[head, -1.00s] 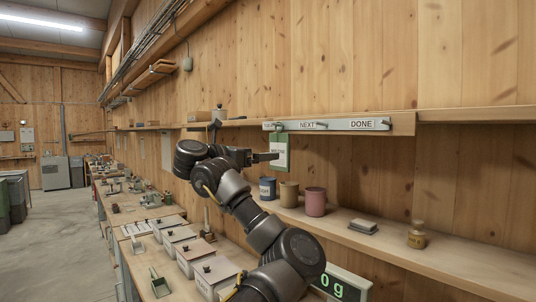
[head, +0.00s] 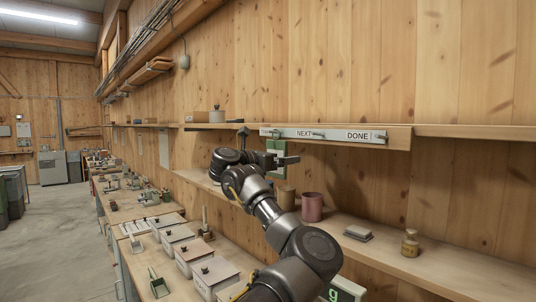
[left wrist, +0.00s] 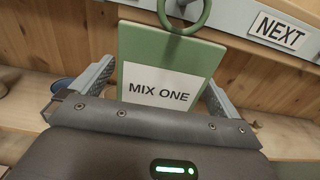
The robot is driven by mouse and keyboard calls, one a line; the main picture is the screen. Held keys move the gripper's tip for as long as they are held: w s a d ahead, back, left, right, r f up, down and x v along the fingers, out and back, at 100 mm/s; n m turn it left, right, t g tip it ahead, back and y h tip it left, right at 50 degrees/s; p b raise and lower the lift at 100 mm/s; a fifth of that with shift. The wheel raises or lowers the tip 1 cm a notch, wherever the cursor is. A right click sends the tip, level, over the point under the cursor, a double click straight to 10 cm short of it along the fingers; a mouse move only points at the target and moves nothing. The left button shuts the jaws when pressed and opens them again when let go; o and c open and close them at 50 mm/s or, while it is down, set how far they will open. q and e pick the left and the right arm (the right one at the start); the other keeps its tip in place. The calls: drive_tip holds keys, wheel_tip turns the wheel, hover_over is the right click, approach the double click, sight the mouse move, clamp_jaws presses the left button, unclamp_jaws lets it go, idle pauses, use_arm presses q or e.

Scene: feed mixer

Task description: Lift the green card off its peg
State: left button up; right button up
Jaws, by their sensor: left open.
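The green card (head: 271,145) hangs from the left end of the white rail (head: 335,135), partly covered by my left gripper (head: 290,154) in the head view. In the left wrist view the card (left wrist: 170,50) stands upright, with a white "MIX ONE" label and a green ring (left wrist: 183,14) at its top. My left gripper (left wrist: 160,78) is open, with one finger on each side of the card and gaps between. The card's lower edge is hidden behind the gripper body. The peg under the ring is not clear. My right gripper is not in view.
The rail also bears a "NEXT" peg (head: 318,134) and a "DONE" peg (head: 378,137). Below, the shelf holds a pink pot (head: 312,207), a tan pot (head: 287,197), a grey block (head: 358,233) and a small jar (head: 410,242). Lidded boxes (head: 207,272) stand on the bench.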

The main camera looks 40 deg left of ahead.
use_arm(q)
drive_tip(key=shift+w, duration=0.55)
drive_tip(key=c, duration=1)
drive_tip(key=shift+r, duration=0.2)
drive_tip(key=shift+r+p, duration=0.4)
drive_tip(key=shift+s, duration=0.15)
drive_tip(key=shift+s+a+r+b, duration=0.1)
drive_tip(key=shift+s+b, duration=0.15)
drive_tip(key=shift+s, duration=0.95)
drive_tip(key=shift+s+a+r+b, duration=0.1)
drive_tip(key=shift+s+b, duration=0.1)
drive_tip(key=shift+s, duration=1)
drive_tip(key=shift+s, duration=0.1)
